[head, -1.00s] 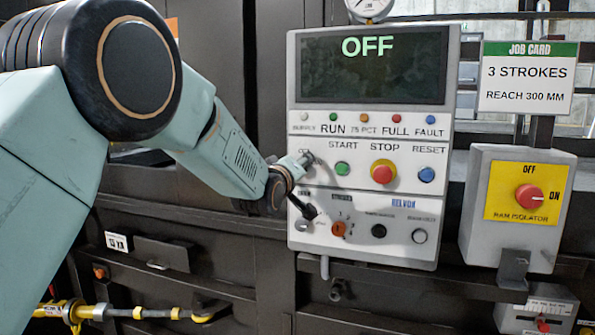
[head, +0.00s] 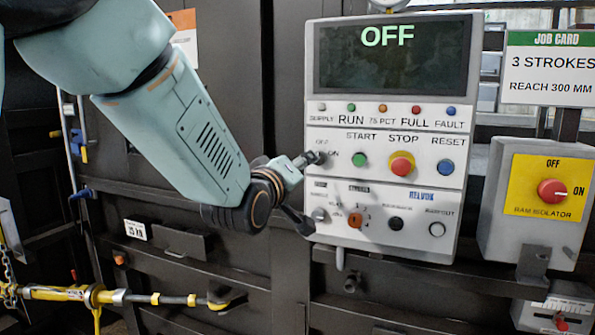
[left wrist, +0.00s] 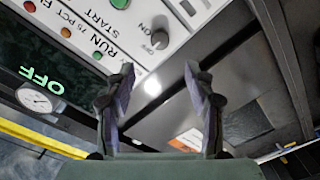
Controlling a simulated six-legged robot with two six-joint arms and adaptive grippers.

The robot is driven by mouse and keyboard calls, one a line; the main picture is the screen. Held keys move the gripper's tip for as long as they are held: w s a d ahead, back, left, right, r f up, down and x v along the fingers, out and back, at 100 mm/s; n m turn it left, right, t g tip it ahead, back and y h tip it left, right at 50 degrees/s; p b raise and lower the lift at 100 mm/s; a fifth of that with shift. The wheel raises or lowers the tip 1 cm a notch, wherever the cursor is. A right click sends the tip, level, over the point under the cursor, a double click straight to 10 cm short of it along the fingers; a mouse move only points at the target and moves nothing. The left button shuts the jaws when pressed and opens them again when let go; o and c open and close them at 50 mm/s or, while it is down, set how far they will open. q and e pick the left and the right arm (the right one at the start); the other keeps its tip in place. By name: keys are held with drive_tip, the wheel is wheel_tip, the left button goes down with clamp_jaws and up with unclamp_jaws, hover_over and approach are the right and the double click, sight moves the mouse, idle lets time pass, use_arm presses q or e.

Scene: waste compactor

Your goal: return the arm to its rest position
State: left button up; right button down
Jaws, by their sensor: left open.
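My left gripper (head: 311,190) is at the left edge of the control panel (head: 450,190) in the head view, its arm coming in from the upper left. In the left wrist view the two dark fingers of this gripper (left wrist: 158,75) stand apart with nothing between them. A grey OFF/ON selector knob (left wrist: 159,40) shows beyond the fingertips there, and a gap to it seems to remain. In the head view this knob is partly covered by the gripper. My right gripper is in neither view.
The panel screen (head: 390,65) reads OFF. Right of the panel stands the ram isolator (head: 552,191), its red knob toward ON, below a job card (head: 550,70). A yellow pipe (head: 60,293) runs low at left. Dark compactor walls lie behind my arm.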

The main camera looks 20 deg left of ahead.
use_arm(q)
drive_tip(key=shift+s, duration=0.25)
drive_tip(key=shift+w, duration=0.1)
drive_tip(key=s+f+m+g+b, duration=0.25)
drive_tip(key=s+f, duration=0.25)
drive_tip(key=f, duration=0.8)
drive_tip(key=s+f+m+g+b, duration=0.25)
drive_tip(key=s+f+g, duration=0.2)
drive_tip(key=f, duration=0.85)
drive_tip(key=s+f+m+g+b, duration=0.1)
drive_tip(key=s+f+m+g, duration=0.15)
drive_tip(key=s+f, duration=0.7)
drive_tip(key=s+f+m+g+b, duration=0.1)
drive_tip(key=s+f+g+b, duration=0.7)
drive_tip(key=s+f, duration=1.8)
wheel_tip(320, 180, down, 4)
drive_tip(key=shift+a+r, duration=0.1)
drive_tip(key=shift+a, duration=0.2)
drive_tip(key=shift+s, duration=0.1)
